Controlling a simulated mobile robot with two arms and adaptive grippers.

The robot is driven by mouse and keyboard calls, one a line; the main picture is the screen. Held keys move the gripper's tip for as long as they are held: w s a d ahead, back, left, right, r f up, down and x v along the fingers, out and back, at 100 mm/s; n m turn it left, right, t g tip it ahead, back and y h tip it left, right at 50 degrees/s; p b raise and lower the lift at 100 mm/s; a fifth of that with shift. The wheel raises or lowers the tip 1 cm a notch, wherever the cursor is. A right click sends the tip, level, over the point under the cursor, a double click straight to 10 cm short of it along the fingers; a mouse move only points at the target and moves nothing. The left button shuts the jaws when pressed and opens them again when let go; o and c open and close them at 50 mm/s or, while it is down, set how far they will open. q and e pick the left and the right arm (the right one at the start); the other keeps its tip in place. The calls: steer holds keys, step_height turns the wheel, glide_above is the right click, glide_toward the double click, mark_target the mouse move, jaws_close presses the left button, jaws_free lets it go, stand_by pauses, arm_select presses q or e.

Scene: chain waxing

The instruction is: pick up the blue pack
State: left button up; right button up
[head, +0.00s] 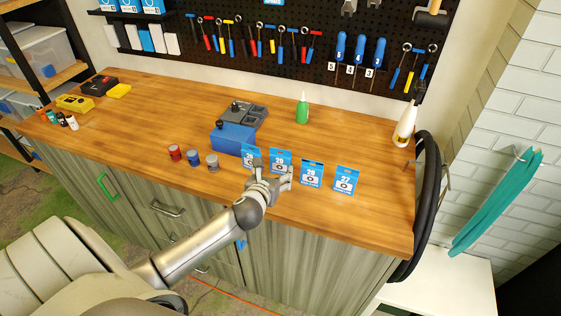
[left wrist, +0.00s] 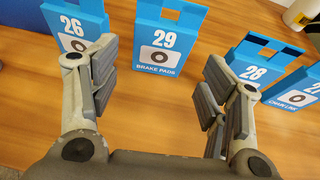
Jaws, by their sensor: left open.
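Several blue packs stand in a row on the wooden bench. They are pack 26 (head: 249,153), pack 29 (head: 280,160), pack 28 (head: 312,174) and pack 27 (head: 346,181). In the left wrist view, pack 29 (left wrist: 166,38), labelled brake pads, is ahead of the gap between my fingers. Pack 26 (left wrist: 75,24) is at left, with pack 28 (left wrist: 255,68) and pack 27 (left wrist: 298,90) at right. My left gripper (head: 273,174) is open and empty in front of pack 29; it also shows in the left wrist view (left wrist: 162,78). It partly covers pack 26 in the head view.
Small red, blue and grey cans (head: 193,158) stand left of the packs. A blue box (head: 232,138) is behind them. A green bottle (head: 302,110) and a white bottle (head: 405,125) stand farther back. The bench (head: 370,215) is clear at front right.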

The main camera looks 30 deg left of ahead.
mark_target(280, 166)
arm_select(q)
steer(key=shift+w+a+f, duration=0.15)
steer(key=shift+w+f, duration=0.05)
steer(key=shift+w, duration=0.3)
steer(key=shift+w+a+f, duration=0.1)
steer(key=shift+w+f, duration=0.1)
steer(key=shift+w, duration=0.1)
steer(key=shift+w+f, duration=0.15)
steer(key=shift+w, duration=0.05)
steer(key=shift+w+a+f, duration=0.15)
steer(key=shift+w, duration=0.25)
steer(key=p+x, duration=0.1)
steer(key=x, duration=0.2)
steer(key=shift+s+f, duration=0.15)
steer(key=shift+f, duration=0.05)
steer(key=shift+w+f, duration=0.3)
steer(key=shift+w, duration=0.2)
steer(key=shift+c, duration=0.5)
steer(key=c, duration=0.7)
arm_select(e)
steer(key=shift+w+r, duration=0.4)
steer(key=shift+r, duration=0.2)
arm_select(q)
steer(key=shift+r, duration=0.15)
